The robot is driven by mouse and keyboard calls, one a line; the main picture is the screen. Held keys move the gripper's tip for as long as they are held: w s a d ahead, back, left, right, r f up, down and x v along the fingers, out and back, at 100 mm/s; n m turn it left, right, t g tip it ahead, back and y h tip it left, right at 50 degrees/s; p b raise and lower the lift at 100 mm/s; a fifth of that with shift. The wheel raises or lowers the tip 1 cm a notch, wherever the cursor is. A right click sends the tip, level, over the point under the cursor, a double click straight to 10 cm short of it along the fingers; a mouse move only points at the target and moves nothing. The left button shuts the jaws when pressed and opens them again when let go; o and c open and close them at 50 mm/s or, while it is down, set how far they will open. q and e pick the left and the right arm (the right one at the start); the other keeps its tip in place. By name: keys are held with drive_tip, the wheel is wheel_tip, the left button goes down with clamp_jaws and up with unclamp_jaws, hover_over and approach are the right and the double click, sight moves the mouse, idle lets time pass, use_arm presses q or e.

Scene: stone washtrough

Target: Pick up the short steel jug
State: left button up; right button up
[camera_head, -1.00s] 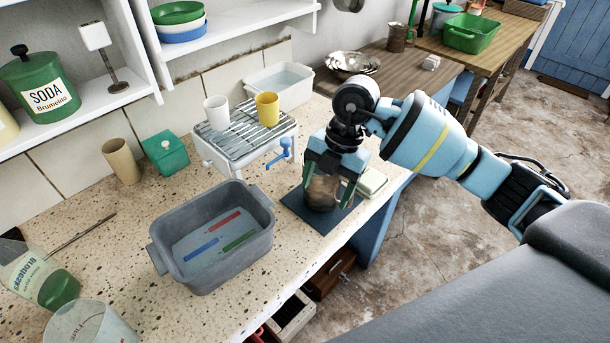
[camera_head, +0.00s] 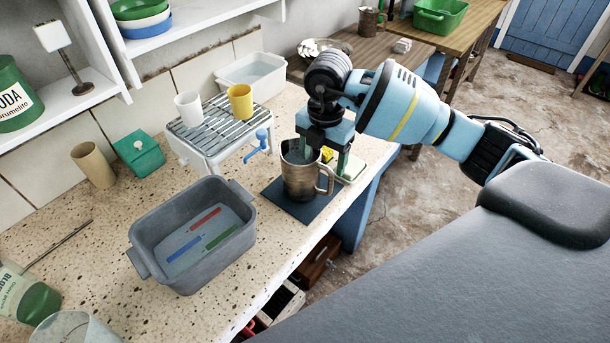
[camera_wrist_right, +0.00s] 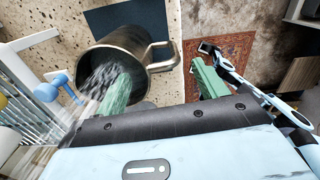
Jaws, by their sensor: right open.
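The short steel jug (camera_head: 298,180) stands upright on the dark blue mat (camera_head: 321,207) near the counter's front edge, its handle towards the right. My right gripper (camera_head: 322,160) is open, pointing down at the jug from above. In the right wrist view the jug (camera_wrist_right: 152,40) shows its open mouth and handle. One green finger of my right gripper (camera_wrist_right: 162,73) overlaps the mouth; the other is beyond the handle on the right. The jug's wall and handle lie between the fingers; I cannot tell whether either touches. My left gripper is out of view.
A grey basin (camera_head: 162,268) stands left of the mat. A rack (camera_head: 213,135) with a white cup and a yellow cup stands behind, and a blue tap (camera_head: 259,143) juts out close to the jug.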

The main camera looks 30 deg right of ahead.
sight(325, 166)
drive_tip(key=f, duration=0.4)
drive_tip(key=shift+s+d, duration=0.15)
drive_tip(key=shift+d, duration=0.05)
clamp_jaws()
drive_tip(key=shift+r, duration=0.15)
